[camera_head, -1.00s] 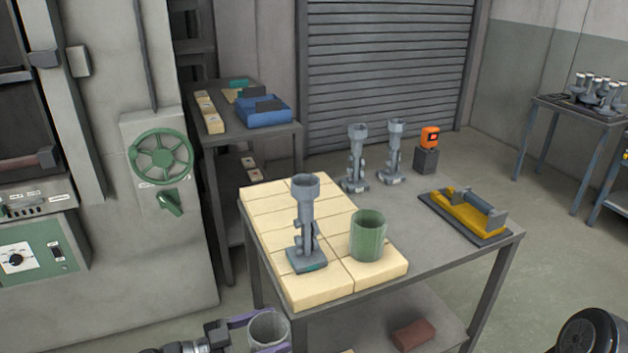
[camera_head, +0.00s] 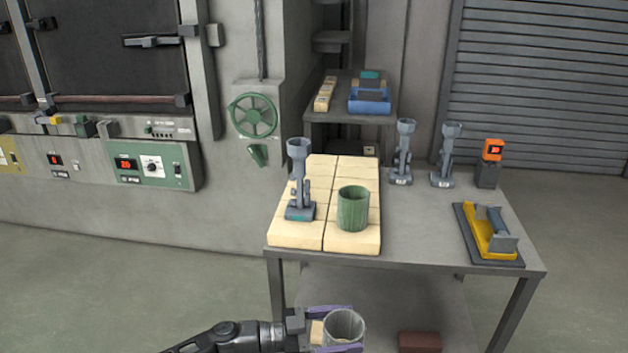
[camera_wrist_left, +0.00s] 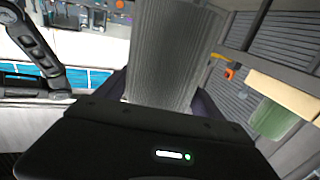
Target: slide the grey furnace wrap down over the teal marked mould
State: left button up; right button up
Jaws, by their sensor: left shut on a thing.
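The teal marked mould (camera_head: 298,182) is a grey upright column with a cup-like top and a teal mark on its base. It stands on the left part of the cream brick top in the head view. My left gripper (camera_head: 335,328) is shut on the grey furnace wrap (camera_head: 345,324), an open-topped cylinder. It holds the wrap in front of the table's near edge, apart from the mould. In the left wrist view the wrap (camera_wrist_left: 175,55) fills the upper middle between the fingers. My right gripper is not in view.
A green wrap (camera_head: 353,209) stands on the bricks (camera_head: 308,238), right of the mould. Two similar grey moulds (camera_head: 402,152) (camera_head: 446,155) stand farther back. A yellow tool (camera_head: 490,235) lies on a dark mat at right. The table's (camera_head: 425,238) front middle is clear.

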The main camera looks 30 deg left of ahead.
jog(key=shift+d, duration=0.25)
